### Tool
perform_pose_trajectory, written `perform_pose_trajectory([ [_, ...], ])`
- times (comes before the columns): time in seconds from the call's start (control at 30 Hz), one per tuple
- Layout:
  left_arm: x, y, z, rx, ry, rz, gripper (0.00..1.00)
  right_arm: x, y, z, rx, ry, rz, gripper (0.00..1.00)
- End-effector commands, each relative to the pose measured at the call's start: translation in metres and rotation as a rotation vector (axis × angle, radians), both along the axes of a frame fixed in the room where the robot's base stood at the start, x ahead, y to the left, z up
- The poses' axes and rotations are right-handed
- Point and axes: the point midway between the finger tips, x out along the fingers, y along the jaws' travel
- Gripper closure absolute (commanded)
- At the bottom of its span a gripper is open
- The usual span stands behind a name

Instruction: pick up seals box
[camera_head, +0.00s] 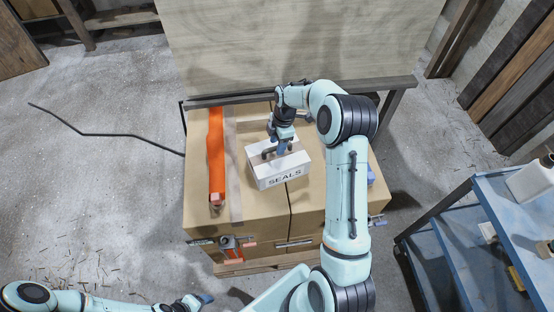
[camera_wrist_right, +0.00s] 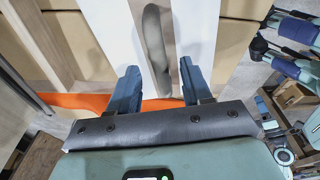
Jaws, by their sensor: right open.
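The white seals box (camera_head: 283,178), marked "SEALS" on its front, sits on the brown cardboard-coloured top near its middle. My right gripper (camera_head: 284,148) is directly over the box, pointing down at its top. In the right wrist view the two blue fingers of the gripper (camera_wrist_right: 160,68) stand apart. A dark grey handle (camera_wrist_right: 154,40) on the white box (camera_wrist_right: 196,28) lies between them, with gaps to the fingers visible. My left gripper (camera_head: 203,299) is low at the bottom edge, away from the box; its opening is too small to tell.
An orange strap (camera_head: 216,150) lies left of the box on the brown top (camera_head: 255,215). A clamp-like tool (camera_head: 232,247) is at the front edge. A large wooden panel (camera_head: 300,40) stands behind. A blue shelf cart (camera_head: 510,200) is at the right.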

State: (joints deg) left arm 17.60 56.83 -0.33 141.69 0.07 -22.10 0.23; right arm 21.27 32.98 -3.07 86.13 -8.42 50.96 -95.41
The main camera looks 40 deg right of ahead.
Motion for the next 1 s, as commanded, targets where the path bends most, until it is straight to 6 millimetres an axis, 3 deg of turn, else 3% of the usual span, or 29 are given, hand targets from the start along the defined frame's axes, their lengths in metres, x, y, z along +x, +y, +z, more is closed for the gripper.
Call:
perform_pose_trajectory([
  [0.9,-0.0036,0.0001,-0.0025,0.0,0.004,0.0,0.37,-0.0003,-0.0002,-0.0051,0.0,0.0,0.0,0.51],
  [1.0,-0.0035,0.0,-0.0025,0.0,0.004,0.0,0.37,-0.0003,-0.0002,-0.005,0.0,0.0,0.0,0.84],
])
